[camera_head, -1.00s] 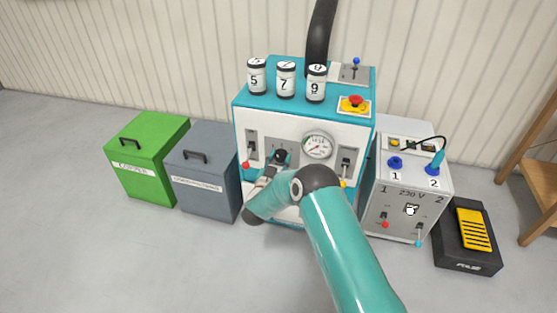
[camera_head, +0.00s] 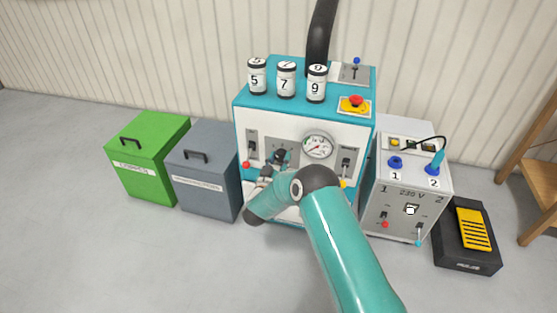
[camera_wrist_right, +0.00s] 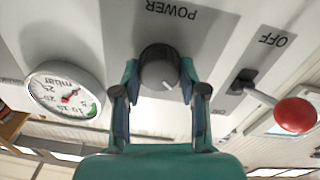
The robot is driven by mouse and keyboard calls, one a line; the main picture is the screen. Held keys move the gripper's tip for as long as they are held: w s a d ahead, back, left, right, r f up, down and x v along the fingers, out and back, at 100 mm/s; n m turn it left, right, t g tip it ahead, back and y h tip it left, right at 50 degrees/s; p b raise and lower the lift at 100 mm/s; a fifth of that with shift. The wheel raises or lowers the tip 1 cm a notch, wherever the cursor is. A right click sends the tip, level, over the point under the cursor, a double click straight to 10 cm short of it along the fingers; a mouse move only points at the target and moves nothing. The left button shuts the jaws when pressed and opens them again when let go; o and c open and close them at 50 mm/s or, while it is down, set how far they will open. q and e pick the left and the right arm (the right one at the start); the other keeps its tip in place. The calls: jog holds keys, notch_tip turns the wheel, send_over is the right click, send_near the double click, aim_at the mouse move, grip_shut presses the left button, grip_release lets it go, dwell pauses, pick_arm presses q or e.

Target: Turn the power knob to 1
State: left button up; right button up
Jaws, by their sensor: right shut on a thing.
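The dark round power knob (camera_wrist_right: 160,66) sits on a grey plate marked POWER (camera_wrist_right: 172,14) on the front of the teal-and-white machine (camera_head: 290,128). The wrist view shows the label upside down. A white pointer mark on the knob points to the lower right there. My right gripper (camera_wrist_right: 159,76) is shut on the knob, with one finger on each side of it. In the head view my right gripper (camera_head: 279,158) is at the machine's front, and my arm hides part of the panel. The numbers around the knob are not readable. My left gripper is not in view.
A red-tipped lever (camera_wrist_right: 270,108) marked OFF and a round mbar gauge (camera_wrist_right: 66,90) flank the knob. Several numbered canisters (camera_head: 286,80) stand on the machine. A 230 V box (camera_head: 405,195) stands at right; grey (camera_head: 205,190) and green (camera_head: 145,165) bins stand at left.

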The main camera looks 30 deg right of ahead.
jog(key=o, duration=1.1)
jog(key=shift+d, duration=0.1)
jog(key=shift+o, duration=0.2)
jog(key=shift+s+a, duration=0.25)
jog(key=shift+a, duration=0.15)
jog(key=v, duration=1.1)
jog(key=shift+f, duration=0.15)
